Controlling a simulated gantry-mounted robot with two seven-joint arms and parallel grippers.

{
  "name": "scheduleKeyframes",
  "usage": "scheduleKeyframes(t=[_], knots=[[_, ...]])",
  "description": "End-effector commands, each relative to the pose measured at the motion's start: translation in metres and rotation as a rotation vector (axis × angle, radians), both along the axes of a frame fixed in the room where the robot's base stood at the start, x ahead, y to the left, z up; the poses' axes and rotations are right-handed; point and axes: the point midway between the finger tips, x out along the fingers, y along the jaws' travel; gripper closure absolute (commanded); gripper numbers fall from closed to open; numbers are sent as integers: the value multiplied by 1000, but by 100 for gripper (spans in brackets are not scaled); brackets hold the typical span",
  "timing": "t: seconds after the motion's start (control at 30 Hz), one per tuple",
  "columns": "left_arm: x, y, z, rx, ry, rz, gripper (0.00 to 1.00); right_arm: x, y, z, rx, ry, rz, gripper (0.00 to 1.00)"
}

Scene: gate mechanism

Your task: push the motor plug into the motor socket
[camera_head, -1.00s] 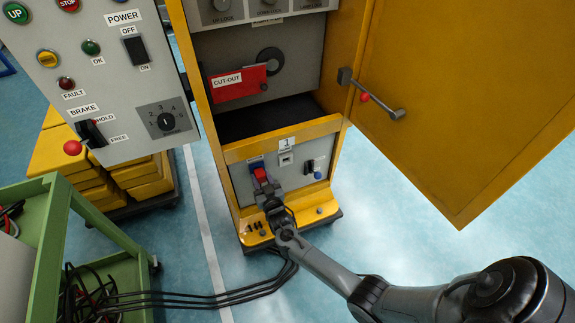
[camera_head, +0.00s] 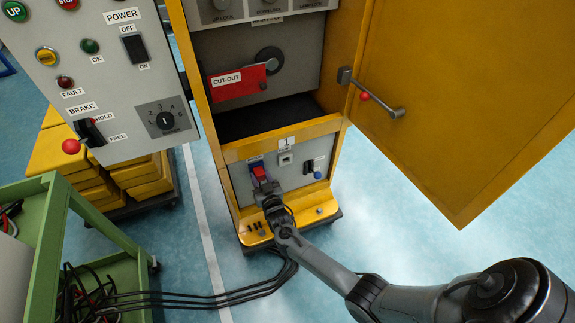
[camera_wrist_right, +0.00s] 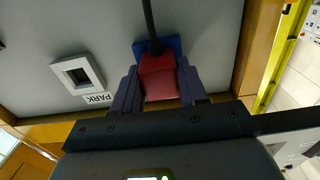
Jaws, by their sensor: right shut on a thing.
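The red motor plug (camera_head: 260,173) is at the blue motor socket (camera_head: 256,162) on the lower front panel of the yellow cabinet. My right gripper (camera_head: 264,184) is shut on the plug. In the right wrist view the fingers (camera_wrist_right: 158,88) are on both sides of the red plug (camera_wrist_right: 158,76), and a dark cable runs from it. The blue socket (camera_wrist_right: 171,45) shows behind the plug there. The plug overlaps the socket face; how deep it sits I cannot tell. My left gripper is not in view.
A pale PARK socket (camera_wrist_right: 78,75) is beside the plug. A blue knob (camera_head: 317,175) is farther right on the panel. The yellow door (camera_head: 460,100) stands open at the right. Black cables (camera_head: 190,298) lie on the floor near a green cart (camera_head: 60,210).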

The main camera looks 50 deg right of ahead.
Motion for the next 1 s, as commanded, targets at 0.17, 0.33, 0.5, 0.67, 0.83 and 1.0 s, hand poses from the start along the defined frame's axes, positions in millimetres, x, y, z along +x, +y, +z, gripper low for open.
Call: scheduleKeyframes(t=[0.17,0.33,0.5,0.67,0.83,1.0], knots=[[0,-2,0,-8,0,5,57,0,0,-2,1,4,0,60],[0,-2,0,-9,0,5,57,0,-1,-1,1,4,0,52],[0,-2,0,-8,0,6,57,0,0,-1,1,3,0,27],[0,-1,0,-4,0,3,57,0,0,-1,1,3,0,27],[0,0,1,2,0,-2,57,-2,1,-1,1,3,0,27],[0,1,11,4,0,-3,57,-15,7,1,1,5,1,27]])
